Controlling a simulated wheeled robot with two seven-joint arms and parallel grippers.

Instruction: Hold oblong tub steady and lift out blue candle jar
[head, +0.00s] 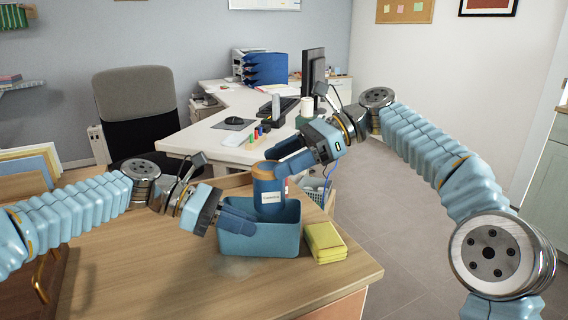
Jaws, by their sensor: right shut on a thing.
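The oblong tub (260,242) is blue-teal and stands on the wooden desk. The blue candle jar (268,198), with a white label and an orange-brown top, is upright at the tub, its upper part above the rim. I cannot tell whether its base is clear of the tub floor. My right gripper (284,158) is shut on the jar near its top, coming from the upper right. My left gripper (240,215) is at the tub's left end, with its fingers at the rim. Whether it grips the wall is unclear.
A yellow block-like item (325,242) lies on the desk just right of the tub, near the right edge. The wooden desk (150,270) is clear at the front left. Behind are a white desk (205,140) and an office chair (138,110).

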